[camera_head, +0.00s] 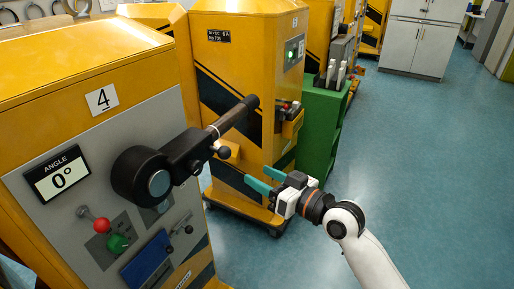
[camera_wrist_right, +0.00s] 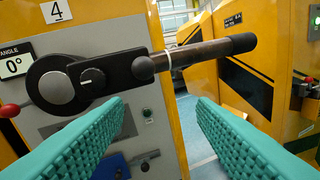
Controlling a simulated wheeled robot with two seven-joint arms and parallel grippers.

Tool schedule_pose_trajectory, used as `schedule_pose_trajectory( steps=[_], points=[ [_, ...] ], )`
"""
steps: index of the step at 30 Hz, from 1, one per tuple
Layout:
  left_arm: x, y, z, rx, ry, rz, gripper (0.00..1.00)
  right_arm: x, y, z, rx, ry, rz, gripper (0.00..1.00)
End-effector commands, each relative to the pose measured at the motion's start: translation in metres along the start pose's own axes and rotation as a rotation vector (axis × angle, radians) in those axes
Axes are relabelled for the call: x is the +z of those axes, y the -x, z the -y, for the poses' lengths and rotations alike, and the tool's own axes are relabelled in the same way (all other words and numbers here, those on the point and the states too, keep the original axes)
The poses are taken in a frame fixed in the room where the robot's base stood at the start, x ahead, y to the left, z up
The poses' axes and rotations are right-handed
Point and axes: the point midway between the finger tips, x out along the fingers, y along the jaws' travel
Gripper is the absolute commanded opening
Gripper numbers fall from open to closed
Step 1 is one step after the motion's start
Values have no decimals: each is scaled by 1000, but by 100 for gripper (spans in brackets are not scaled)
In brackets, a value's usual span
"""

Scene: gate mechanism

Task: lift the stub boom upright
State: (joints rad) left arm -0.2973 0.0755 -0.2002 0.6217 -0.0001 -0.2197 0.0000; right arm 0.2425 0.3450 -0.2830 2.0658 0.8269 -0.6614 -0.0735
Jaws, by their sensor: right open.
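The stub boom (camera_head: 192,150) is a black arm on a round pivot on the grey front panel of the yellow cabinet numbered 4. It ends in a brown bar with a black grip, and in the right wrist view the boom (camera_wrist_right: 205,53) lies nearly level, pointing right. The angle display (camera_head: 57,174) reads 0°. My right gripper (camera_head: 259,179) is open and empty, its teal fingers apart from the boom. In the right wrist view, the right gripper's fingers (camera_wrist_right: 160,107) spread below the bar, with nothing between them. My left gripper is not in view.
Red and green ball-ended levers (camera_head: 109,233) and a blue panel (camera_head: 147,260) sit below the pivot. A second yellow cabinet (camera_head: 238,60) stands just behind the boom's end. A green stand (camera_head: 322,125) is beside it. The blue floor at right is clear.

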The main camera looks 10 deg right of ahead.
Motion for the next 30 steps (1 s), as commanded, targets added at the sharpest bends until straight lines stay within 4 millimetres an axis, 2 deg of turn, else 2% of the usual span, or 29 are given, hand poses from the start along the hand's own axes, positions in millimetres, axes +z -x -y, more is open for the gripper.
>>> schedule_pose_trajectory(
  steps=[1,3,7,21,25,30],
  points=[
    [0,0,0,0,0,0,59,12,3,-11,28,14,16,52],
    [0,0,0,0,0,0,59,21,4,-19,48,22,29,52],
    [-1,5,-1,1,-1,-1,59,25,-6,-23,55,20,33,52],
    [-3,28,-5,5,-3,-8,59,28,-93,-26,52,21,31,52],
    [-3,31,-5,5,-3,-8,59,27,-107,-26,51,21,32,52],
    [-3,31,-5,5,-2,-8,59,26,-114,-27,51,22,31,52]
  ],
)
